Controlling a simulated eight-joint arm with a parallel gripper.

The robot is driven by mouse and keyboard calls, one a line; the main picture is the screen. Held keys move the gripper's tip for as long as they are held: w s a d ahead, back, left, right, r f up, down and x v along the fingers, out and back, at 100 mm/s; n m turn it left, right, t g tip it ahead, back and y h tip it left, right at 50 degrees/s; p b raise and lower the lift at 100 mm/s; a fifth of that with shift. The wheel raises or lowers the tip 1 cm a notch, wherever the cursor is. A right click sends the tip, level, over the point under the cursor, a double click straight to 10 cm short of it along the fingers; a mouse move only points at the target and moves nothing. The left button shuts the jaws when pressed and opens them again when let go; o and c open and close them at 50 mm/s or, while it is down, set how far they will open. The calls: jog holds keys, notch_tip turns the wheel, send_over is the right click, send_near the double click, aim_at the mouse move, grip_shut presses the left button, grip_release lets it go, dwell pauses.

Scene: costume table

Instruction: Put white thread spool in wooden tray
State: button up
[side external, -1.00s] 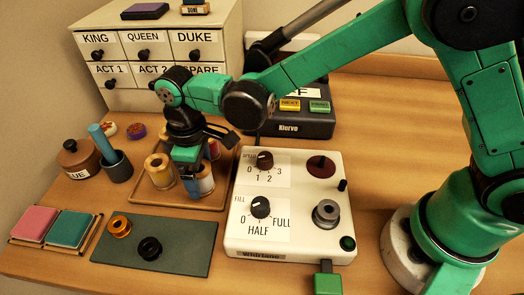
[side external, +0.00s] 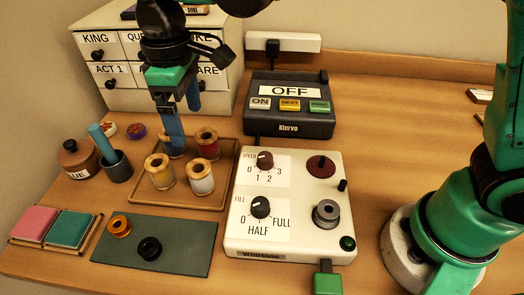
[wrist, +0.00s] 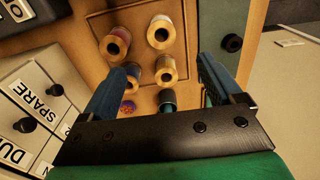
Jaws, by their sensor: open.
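The white thread spool (side external: 200,177) stands upright in the front right part of the wooden tray (side external: 224,170). It also shows in the wrist view (wrist: 161,33), near the top. A yellow spool (side external: 159,172) stands to its left and a red spool (side external: 207,144) behind it, both in the tray.
The white machine (side external: 290,205) with knobs stands close on the tray's right. A green mat (side external: 185,243) with two bobbins lies in front. A glue pot (side external: 76,160) and a dark cup (side external: 116,167) stand left. Labelled drawers (side external: 110,60) stand behind.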

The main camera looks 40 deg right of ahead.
jog(key=s+d+m+t, duration=0.3)
jog(key=s+d+m, duration=0.1)
jog(key=d, duration=0.5)
jog(key=s+d+f+m+t, duration=0.1)
jog(key=s+d+m+t, duration=0.3)
jog(key=d, duration=0.6)
jog(key=shift+d+f+m, duration=0.25)
jog(key=shift+m, duration=0.25)
